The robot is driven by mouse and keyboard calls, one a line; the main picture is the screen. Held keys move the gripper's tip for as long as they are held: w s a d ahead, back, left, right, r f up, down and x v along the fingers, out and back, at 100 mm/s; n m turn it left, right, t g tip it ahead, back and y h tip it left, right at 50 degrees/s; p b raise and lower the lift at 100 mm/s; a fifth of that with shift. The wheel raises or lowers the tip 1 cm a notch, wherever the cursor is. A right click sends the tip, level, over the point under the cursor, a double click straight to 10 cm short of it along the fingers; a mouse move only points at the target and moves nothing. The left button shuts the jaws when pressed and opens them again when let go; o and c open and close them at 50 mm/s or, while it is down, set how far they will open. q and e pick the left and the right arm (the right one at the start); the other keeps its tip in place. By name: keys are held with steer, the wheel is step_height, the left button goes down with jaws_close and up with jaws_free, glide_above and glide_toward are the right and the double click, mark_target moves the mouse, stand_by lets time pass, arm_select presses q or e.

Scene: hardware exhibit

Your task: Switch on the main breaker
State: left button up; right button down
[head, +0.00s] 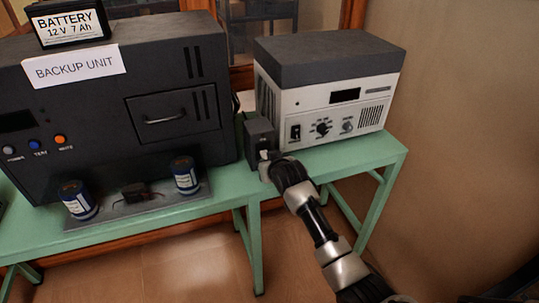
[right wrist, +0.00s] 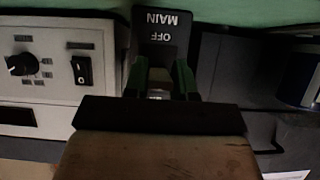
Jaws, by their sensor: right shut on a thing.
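The main breaker is a small dark box (head: 260,138) on the green table, between the backup unit and the grey-white power supply. In the right wrist view its face (right wrist: 160,32) appears upside down, with the words MAIN and OFF readable. My right gripper (head: 266,160) is at the front of the box. In the right wrist view its two fingers (right wrist: 160,82) close on a light-coloured lever (right wrist: 159,76) just beside the OFF marking. The lever's far end and any ON marking are hidden by the gripper. My left gripper is in neither view.
The backup unit (head: 85,125) with a battery (head: 68,24) on top stands close left of the breaker. The power supply (head: 325,105) stands close right. Two blue cans (head: 77,200) (head: 186,175) stand before the backup unit. The green table's (head: 375,150) right end is bare.

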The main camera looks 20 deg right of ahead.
steer(key=r+g+p, duration=0.1)
steer(key=p, duration=0.2)
steer(key=r+g+p, duration=0.1)
steer(key=g+p, duration=0.1)
steer(key=p, duration=0.1)
steer(key=r+g+p, duration=0.1)
steer(key=p, duration=0.2)
steer(key=shift+w+r+g, duration=0.1)
steer(key=shift+w+g, duration=0.15)
steer(key=shift+g, duration=0.05)
steer(key=shift+w+r+g+p, duration=0.15)
steer(key=shift+g+p, duration=0.65)
steer(key=shift+p, duration=0.4)
steer(key=c, duration=0.9)
jaws_free()
steer(key=v, duration=1)
steer(key=shift+a+r, duration=0.1)
steer(key=shift+r, duration=0.2)
